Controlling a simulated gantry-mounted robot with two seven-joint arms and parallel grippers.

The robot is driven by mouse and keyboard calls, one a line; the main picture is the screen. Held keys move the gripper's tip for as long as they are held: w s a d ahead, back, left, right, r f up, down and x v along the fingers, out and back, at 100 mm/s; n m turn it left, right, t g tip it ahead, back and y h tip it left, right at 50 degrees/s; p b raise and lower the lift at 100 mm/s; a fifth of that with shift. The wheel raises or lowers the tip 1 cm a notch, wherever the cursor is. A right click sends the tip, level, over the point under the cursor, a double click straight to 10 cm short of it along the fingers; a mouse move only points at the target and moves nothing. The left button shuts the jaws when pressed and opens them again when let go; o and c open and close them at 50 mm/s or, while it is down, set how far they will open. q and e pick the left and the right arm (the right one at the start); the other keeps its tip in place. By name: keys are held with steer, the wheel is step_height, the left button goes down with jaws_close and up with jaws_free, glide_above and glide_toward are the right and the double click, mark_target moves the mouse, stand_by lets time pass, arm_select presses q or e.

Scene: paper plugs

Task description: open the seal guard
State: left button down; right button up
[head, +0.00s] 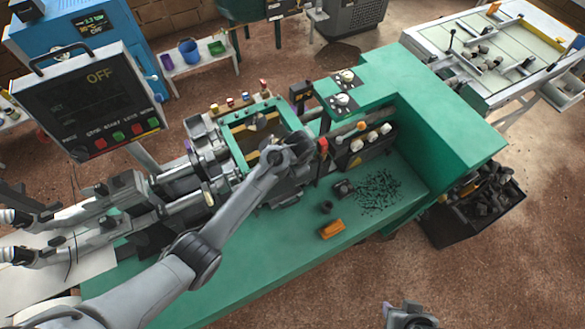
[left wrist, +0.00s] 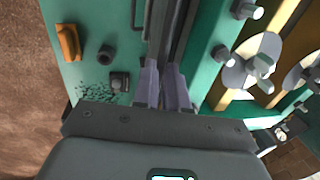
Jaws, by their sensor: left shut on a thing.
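A green-framed box (head: 235,120) with yellow bars inside stands mid-bench in the head view. It looks like the seal guard area, but my arm and hand cover its right side. My left gripper (head: 291,163) is at that right side, its fingers hidden in the head view. In the left wrist view, the left gripper (left wrist: 166,88) is shut on a dark narrow bar (left wrist: 172,38) beside the green frame (left wrist: 208,62). Whether this bar is the guard's handle I cannot tell. A grey part of my right arm (head: 408,314) shows at the bottom edge; its fingers are unclear.
An orange block (head: 331,229), a small dark cylinder (head: 326,207) and dark scraps (head: 378,191) lie on the green bench. A tall green housing (head: 450,125) stands to the right. A screen reading OFF (head: 90,100) stands left. The bench front is mostly clear.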

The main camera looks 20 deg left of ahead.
arm_select(q)
step_height(320, 180, down, 3)
steer(key=shift+f+b, duration=0.1)
steer(key=shift+b, duration=0.2)
steer(key=c, duration=1.2)
jaws_free()
steer(key=shift+o, duration=0.2)
step_height(320, 180, up, 11)
steer(key=s+d+p, duration=0.1)
steer(key=p, duration=0.8)
steer(key=shift+s+d, duration=0.15)
steer(key=shift+d, duration=0.15)
steer(key=shift+f, duration=0.15)
